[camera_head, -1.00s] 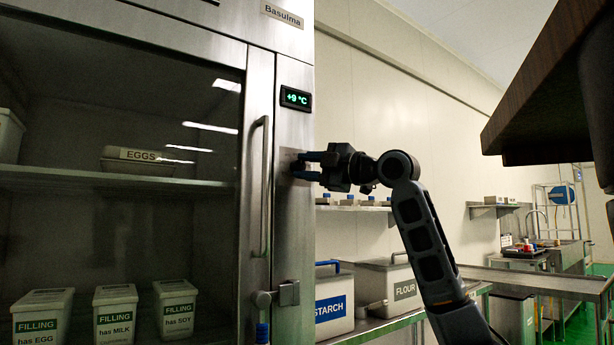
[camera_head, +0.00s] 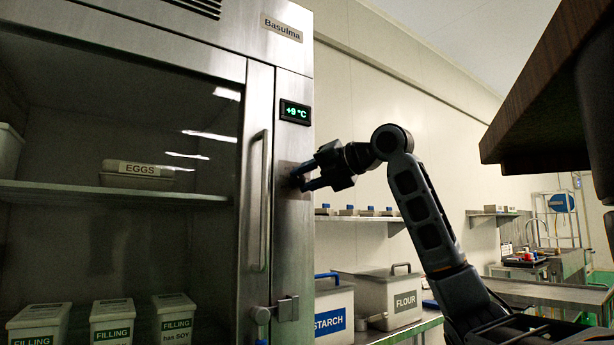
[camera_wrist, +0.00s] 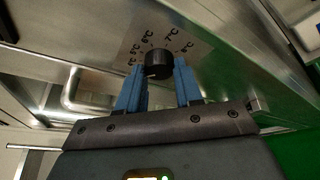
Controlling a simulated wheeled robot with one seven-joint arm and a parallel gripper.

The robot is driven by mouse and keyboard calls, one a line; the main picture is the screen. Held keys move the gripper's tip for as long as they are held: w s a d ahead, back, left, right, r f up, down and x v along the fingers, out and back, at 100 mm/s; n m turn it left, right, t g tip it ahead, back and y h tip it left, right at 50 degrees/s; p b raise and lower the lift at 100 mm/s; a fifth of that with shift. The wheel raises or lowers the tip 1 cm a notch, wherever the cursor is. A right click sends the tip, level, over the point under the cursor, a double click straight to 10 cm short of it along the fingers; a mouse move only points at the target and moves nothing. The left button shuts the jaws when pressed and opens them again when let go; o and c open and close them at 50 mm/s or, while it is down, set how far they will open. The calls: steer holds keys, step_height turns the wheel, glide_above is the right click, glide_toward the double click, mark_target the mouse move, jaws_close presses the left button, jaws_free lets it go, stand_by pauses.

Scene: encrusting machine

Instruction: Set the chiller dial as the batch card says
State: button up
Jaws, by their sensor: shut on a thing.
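The chiller dial (camera_wrist: 158,62) is a black round knob on a plate printed with °C marks, among them 5, 6 and 7; some marks are hard to read. A pale mark shows on the knob's lower side in the wrist view. My gripper (camera_wrist: 160,72) has its two blue fingers on either side of the knob, shut on it. In the head view my gripper (camera_head: 301,179) reaches the steel post right of the door, and its fingers cover the dial. The chiller display (camera_head: 295,112) above reads +9 °C. No batch card is seen.
The chiller door handle (camera_head: 259,200) stands close left of my gripper, with a latch (camera_head: 287,309) below. Starch (camera_head: 331,318) and flour (camera_head: 391,296) bins stand on a shelf to the right. A dark wooden overhang (camera_head: 540,95) fills the upper right.

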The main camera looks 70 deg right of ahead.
steer(key=n+g, duration=0.1)
steer(key=n+h+p, duration=0.1)
steer(key=n, duration=0.1)
steer(key=shift+w+a+r+n+g, duration=0.1)
steer(key=shift+r+n+g, duration=0.05)
steer(key=shift+n+g, duration=0.2)
steer(key=shift+h, duration=0.3)
stand_by(0.3)
steer(key=o, duration=1)
steer(key=v, duration=0.7)
steer(key=shift+s+a+r, duration=0.2)
steer(key=shift+s, duration=0.1)
